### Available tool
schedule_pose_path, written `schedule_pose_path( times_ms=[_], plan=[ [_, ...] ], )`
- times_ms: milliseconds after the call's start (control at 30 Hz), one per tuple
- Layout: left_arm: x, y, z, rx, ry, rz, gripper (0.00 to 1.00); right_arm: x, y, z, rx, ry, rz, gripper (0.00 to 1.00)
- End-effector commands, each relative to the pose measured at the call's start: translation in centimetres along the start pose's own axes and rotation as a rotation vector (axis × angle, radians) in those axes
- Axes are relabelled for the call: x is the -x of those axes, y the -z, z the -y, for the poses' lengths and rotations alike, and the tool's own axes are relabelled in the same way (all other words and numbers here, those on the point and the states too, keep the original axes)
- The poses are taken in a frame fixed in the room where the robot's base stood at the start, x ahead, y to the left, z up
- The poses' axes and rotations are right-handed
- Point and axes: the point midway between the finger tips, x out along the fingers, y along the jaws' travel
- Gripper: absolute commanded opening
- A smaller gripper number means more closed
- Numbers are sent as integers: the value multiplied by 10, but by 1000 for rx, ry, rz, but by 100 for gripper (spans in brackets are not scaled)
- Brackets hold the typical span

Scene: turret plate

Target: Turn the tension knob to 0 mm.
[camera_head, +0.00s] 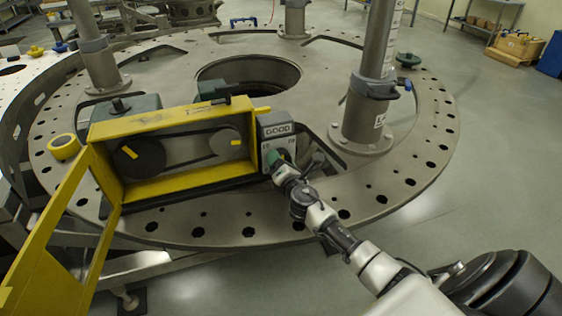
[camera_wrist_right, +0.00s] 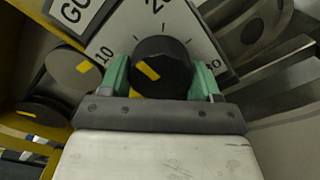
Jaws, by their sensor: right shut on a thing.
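The tension knob (camera_wrist_right: 165,62) is a dark round knob with a yellow pointer mark on its left part, turned toward the side of the dial's "10". The dial plate (camera_wrist_right: 123,36) shows "10" at left, "20" at top and a partly hidden number at right. A "GOOD" sign (camera_head: 279,129) stands above the dial. My right gripper (camera_wrist_right: 162,78) is shut on the knob, one green fingertip on each side; in the head view it reaches the dial (camera_head: 274,159) and hides the knob. My left gripper is not in view.
A yellow belt housing (camera_head: 188,118) with two pulleys stands left of the dial, its yellow door (camera_head: 50,240) open. It rests on the round turret plate (camera_head: 215,225). A thick post (camera_head: 372,90) rises to the right.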

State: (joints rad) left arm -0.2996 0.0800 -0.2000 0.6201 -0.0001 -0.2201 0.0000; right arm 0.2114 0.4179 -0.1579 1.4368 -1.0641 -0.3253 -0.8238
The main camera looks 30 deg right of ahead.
Motion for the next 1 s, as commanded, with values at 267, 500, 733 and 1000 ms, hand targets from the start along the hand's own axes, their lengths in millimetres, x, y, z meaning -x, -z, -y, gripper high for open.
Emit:
schedule_pose_path(
  times_ms=[267,500,733,1000],
  plan=[
    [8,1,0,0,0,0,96,1,1,2,267,1,-5,39],
    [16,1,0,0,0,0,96,1,0,2,494,1,-6,39],
    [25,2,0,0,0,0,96,1,0,3,712,1,-7,39],
    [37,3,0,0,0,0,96,1,-1,4,969,0,-8,39]
  ],
)
